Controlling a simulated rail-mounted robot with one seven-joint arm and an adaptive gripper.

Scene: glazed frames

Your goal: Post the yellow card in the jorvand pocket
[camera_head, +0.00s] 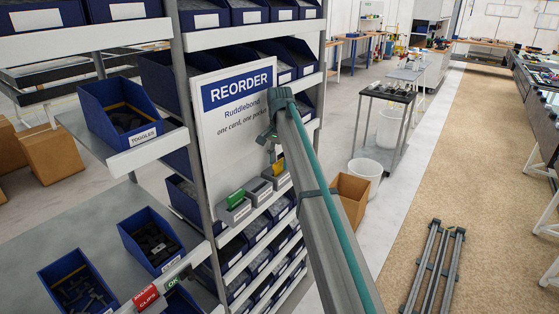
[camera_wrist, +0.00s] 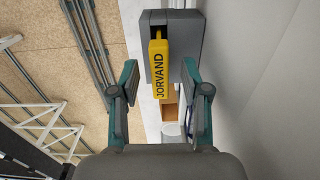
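The yellow card (camera_wrist: 158,68), lettered JORVAND, is in the slot of a grey pocket (camera_wrist: 184,25) in the wrist view, with part of it sticking out. In the head view the yellow card (camera_head: 278,167) shows at the right-hand pocket (camera_head: 276,180) under the reorder board. That pocket's label is too small to read. My gripper (camera_wrist: 160,95) is open, with a finger on each side of the card's line and gaps to both sides. In the head view my gripper (camera_head: 271,146) is just above the card, in front of the board.
A green card (camera_head: 236,198) is in the left pocket (camera_head: 235,214); the middle pocket (camera_head: 258,191) shows no coloured card. Shelves with blue bins (camera_head: 117,112) stand left. A cardboard box (camera_head: 353,194) is on the floor behind my arm.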

